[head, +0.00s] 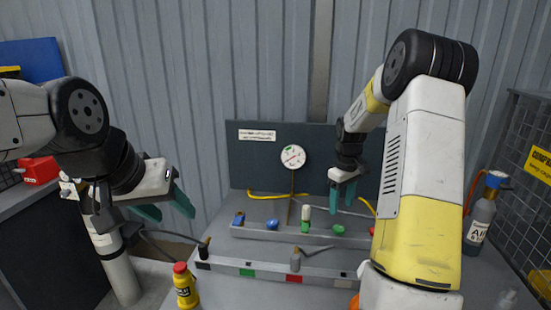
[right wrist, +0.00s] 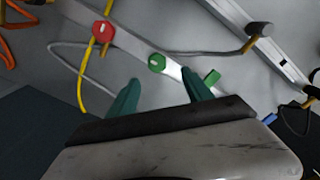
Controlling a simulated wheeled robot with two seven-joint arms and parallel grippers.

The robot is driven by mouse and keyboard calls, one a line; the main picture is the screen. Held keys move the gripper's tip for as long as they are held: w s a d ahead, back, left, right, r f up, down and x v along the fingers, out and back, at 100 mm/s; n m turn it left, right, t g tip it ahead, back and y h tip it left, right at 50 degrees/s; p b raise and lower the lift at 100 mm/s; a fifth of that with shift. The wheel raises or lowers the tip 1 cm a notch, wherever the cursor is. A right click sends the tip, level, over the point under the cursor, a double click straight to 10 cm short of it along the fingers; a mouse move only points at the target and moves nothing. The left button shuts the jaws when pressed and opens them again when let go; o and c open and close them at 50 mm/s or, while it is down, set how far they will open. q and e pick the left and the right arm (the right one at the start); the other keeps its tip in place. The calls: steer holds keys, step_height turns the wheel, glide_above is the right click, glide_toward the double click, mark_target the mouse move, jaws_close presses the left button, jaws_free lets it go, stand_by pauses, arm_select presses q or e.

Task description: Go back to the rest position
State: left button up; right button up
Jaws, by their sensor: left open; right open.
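My left gripper (head: 168,212) is open and empty at the left of the head view, with its green fingers in the air left of the bench. My right gripper (head: 349,190) is open and empty in front of the dark panel, above the back rail of the bench. In the right wrist view its two green fingers (right wrist: 162,95) stand apart with nothing between them. A green knob (right wrist: 157,63) and a red knob (right wrist: 102,32) on a rail show beyond the fingertips. Part of the bench's right side is hidden behind my right arm.
A grey bench (head: 232,289) carries a front rail (head: 268,273) and a back rail (head: 270,234). A round gauge (head: 293,157) is on the dark panel (head: 250,165). A grey cylinder (head: 480,222) stands right, near a wire cage (head: 515,130).

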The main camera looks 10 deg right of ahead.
steer(key=s+a+r+m+t, duration=0.15)
steer(key=s+a+r, duration=0.3)
steer(key=r, duration=0.55)
steer(key=s+a+r+m+t, duration=0.1)
steer(key=s+a+r, duration=0.2)
steer(key=s, duration=0.4)
steer(key=s+a+r+m+t+y, duration=0.1)
steer(key=s+a+r+t, duration=0.1)
steer(key=s, duration=0.5)
steer(key=s+a+r+m+t+y, duration=0.1)
steer(key=s+a+r, duration=0.3)
steer(key=s, duration=0.3)
steer(key=shift+s+a+r+m, duration=0.2)
steer(key=shift+a+r+m, duration=0.05)
steer(key=shift+m, duration=0.1)
steer(key=shift+s+a+f+t, duration=0.1)
steer(key=shift+s+a+t, duration=0.15)
steer(key=shift+s, duration=0.25)
steer(key=shift+c, duration=0.5)
